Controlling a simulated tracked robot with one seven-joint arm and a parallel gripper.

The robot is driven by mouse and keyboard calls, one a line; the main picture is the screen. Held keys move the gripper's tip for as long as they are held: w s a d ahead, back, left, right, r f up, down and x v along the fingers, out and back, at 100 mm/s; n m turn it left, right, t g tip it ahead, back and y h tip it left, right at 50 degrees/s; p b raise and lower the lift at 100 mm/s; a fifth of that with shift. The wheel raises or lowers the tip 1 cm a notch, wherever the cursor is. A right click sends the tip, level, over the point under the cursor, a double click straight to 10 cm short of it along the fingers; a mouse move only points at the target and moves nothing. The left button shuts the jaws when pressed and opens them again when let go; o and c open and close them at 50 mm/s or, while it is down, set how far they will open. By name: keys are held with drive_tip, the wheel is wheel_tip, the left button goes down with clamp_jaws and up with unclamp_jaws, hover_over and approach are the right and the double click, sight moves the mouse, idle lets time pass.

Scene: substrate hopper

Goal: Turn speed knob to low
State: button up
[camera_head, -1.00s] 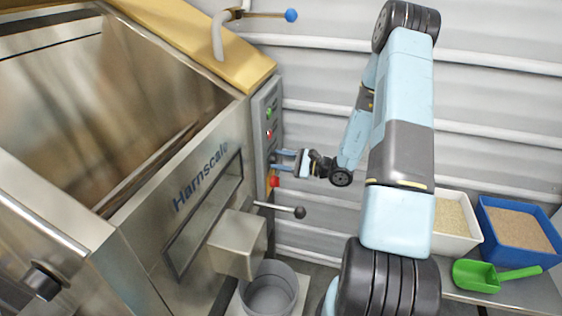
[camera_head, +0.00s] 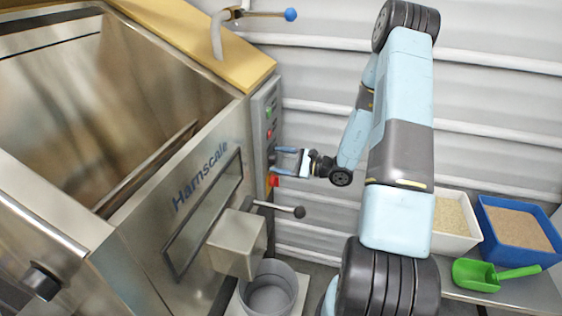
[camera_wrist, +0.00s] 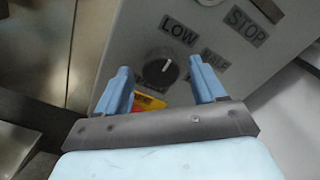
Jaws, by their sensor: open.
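The speed knob (camera_wrist: 160,71) is a round black dial with a white pointer mark on the grey control panel (camera_wrist: 225,25). My gripper (camera_wrist: 162,78) is open, with one blue finger on each side of the knob in the picture. I see no clear contact between fingers and knob. In the head view my gripper (camera_head: 277,161) faces the panel (camera_head: 265,125) from the right. The labels below the knob are partly hidden by the fingers.
A green button (camera_head: 269,112), a red light (camera_head: 269,134) and a red and yellow stop button (camera_head: 273,181) are on the panel. A black-knobbed lever (camera_head: 299,212) sticks out below my gripper. A grey bucket (camera_head: 289,270) stands lower. Free space lies right of the panel.

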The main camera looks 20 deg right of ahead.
drive_tip(key=v, duration=1.3)
drive_tip(key=shift+s+d, duration=0.2)
drive_tip(key=shift+d, duration=0.15)
drive_tip(key=s+a+r+n+g+h, duration=0.2)
drive_tip(key=s+a+r+n+g, duration=0.35)
drive_tip(key=r, duration=0.25)
drive_tip(key=s+a+r+n+g+h, duration=0.3)
drive_tip(key=s+a+r+n+g, duration=0.15)
drive_tip(key=a+r, duration=0.3)
drive_tip(key=s+d+r+n+t+h, duration=0.1)
drive_tip(key=s+r+n+t+h, duration=0.4)
drive_tip(key=s+r+h, duration=0.5)
drive_tip(key=shift+s+r+n+t, duration=0.3)
drive_tip(key=shift+s+r+n, duration=0.9)
drive_tip(key=shift+r, duration=1.75)
